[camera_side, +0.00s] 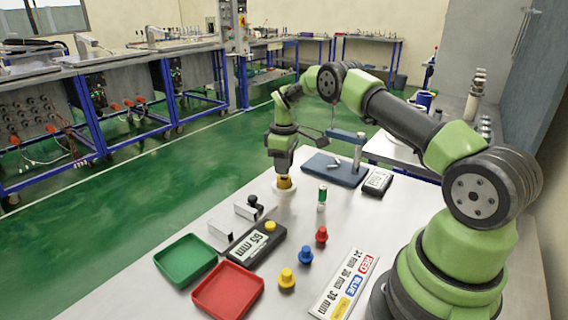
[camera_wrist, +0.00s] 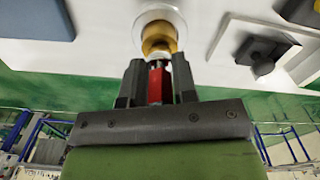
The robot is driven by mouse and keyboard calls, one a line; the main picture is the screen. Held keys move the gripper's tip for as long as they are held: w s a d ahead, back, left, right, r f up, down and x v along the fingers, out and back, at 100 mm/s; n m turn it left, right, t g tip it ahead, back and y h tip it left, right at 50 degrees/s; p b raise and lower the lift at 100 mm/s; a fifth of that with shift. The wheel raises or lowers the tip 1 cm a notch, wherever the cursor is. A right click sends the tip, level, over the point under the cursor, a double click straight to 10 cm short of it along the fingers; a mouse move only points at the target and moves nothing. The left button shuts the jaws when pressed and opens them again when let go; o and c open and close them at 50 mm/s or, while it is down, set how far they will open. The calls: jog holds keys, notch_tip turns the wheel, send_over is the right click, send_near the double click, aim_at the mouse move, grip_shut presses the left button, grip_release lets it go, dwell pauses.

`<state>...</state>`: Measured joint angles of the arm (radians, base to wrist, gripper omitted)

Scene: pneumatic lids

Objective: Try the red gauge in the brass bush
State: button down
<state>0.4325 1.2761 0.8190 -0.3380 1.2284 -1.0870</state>
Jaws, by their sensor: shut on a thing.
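My gripper (camera_wrist: 157,82) is shut on the red gauge (camera_wrist: 155,86), whose red handle shows between the fingers in the wrist view. A pale end of the gauge points at the brass bush (camera_wrist: 158,38), which sits on a white round base (camera_wrist: 178,20). In the side view my gripper (camera_side: 283,168) is right above the brass bush (camera_side: 284,183), with hardly any gap. The fingers hide the gauge there. I cannot tell whether its tip is inside the bore.
A green-handled gauge (camera_side: 322,194) stands to the right. Red (camera_side: 321,236), blue (camera_side: 306,256) and yellow (camera_side: 287,279) knobbed pieces stand nearer. A green tray (camera_side: 186,259), red tray (camera_side: 228,291) and black box marked 65 mm (camera_side: 250,252) lie front left. A blue stand (camera_side: 336,169) is behind.

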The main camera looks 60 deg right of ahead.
jog(key=shift+f, duration=0.25)
jog(key=shift+r, duration=0.3)
dwell(1.2)
jog(key=shift+r, duration=2.5)
